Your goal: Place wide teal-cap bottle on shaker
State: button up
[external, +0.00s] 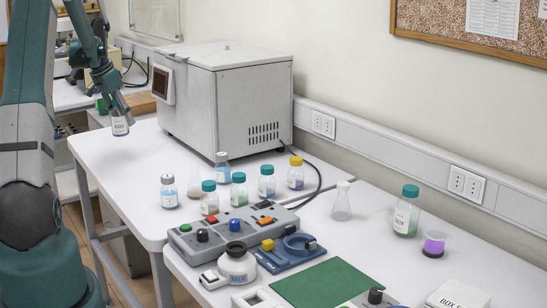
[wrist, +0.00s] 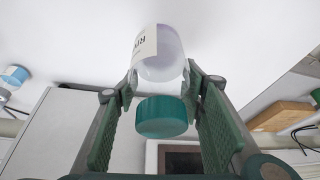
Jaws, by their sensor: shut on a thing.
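The bottle is clear, has a white label and holds pale purple liquid. I cannot tell for sure which device is the shaker.
A large grey box machine (external: 228,95) stands at the back of the white table (external: 125,150). Several bottles stand in front of it, including a teal-cap one (external: 239,190). A control box (external: 233,228) and a blue device (external: 290,254) are nearer. The table's left part is clear.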

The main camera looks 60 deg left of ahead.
aim_at(113, 112)
jog(key=shift+f, duration=3)
jog(key=shift+f, duration=1.85)
jog(key=shift+f, duration=0.2)
jog(key=o, duration=1.1)
jog(key=shift+r, duration=0.15)
jog(key=shift+v, duration=6.05)
